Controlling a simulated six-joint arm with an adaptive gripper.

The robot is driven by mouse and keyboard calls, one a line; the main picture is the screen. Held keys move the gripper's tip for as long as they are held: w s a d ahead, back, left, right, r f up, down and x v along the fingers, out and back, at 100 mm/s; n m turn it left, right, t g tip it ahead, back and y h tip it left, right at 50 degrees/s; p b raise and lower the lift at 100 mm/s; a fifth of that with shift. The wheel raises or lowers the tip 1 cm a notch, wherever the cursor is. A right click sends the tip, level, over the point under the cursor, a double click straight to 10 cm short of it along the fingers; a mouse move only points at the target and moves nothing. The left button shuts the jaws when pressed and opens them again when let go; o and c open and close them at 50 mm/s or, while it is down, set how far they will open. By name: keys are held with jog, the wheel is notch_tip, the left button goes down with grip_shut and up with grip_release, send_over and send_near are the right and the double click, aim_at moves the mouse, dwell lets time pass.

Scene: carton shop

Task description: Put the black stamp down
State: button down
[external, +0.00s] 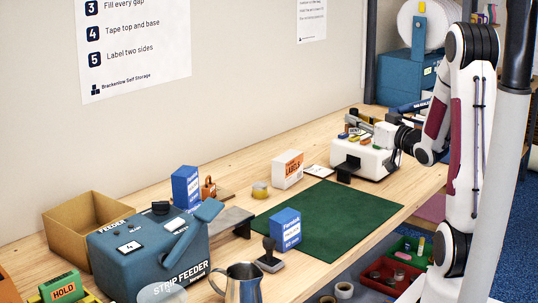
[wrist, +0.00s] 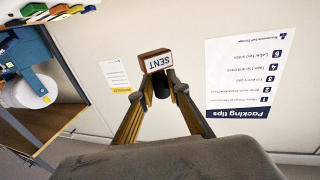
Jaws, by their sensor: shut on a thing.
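My gripper (wrist: 160,84) is shut on the black handle of a stamp (wrist: 154,60), seen in the wrist view. The stamp has a brown block and a pale face reading SENT, turned toward the wall. In the external view my gripper (external: 362,122) is at the right, reaching left just above or beside a white machine. The held stamp is too small to make out clearly there. A second stamp-like thing (external: 269,262) with a dark knob and grey base stands on the table near the front edge of the green mat.
The green mat (external: 325,222) is mostly clear. The white machine (external: 365,160) and an orange-white LABELS box (external: 287,170) stand behind it. A blue box (external: 286,229), blue strip feeder (external: 150,255) and metal jug (external: 240,285) crowd the left and front. A wall (external: 240,70) runs behind.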

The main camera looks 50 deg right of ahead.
jog(key=s+d+r+m+g+h, duration=0.1)
jog(key=s+r+m+h, duration=0.1)
jog(key=r, duration=0.6)
jog(key=s+d+r+m+g+h, duration=0.2)
jog(key=s+r+m+h, duration=0.1)
jog(key=s+r+h, duration=0.2)
jog(key=shift+s+d+r+g, duration=0.3)
jog(key=shift+s+r, duration=0.8)
jog(key=shift+r, duration=0.7)
jog(key=w+a+n+t+y, duration=0.1)
jog(key=w+a+n+y, duration=0.1)
jog(key=a, duration=0.8)
jog(key=w+a+n+t+y, duration=0.1)
jog(key=w+a+n+y, duration=0.2)
jog(key=a, duration=0.8)
jog(key=w+a+n+t+y, duration=0.2)
jog(key=w+a+y, duration=0.4)
jog(key=a, duration=0.5)
jog(key=shift+w+a+n, duration=0.15)
jog(key=shift+w+n, duration=0.2)
jog(key=shift+n, duration=0.05)
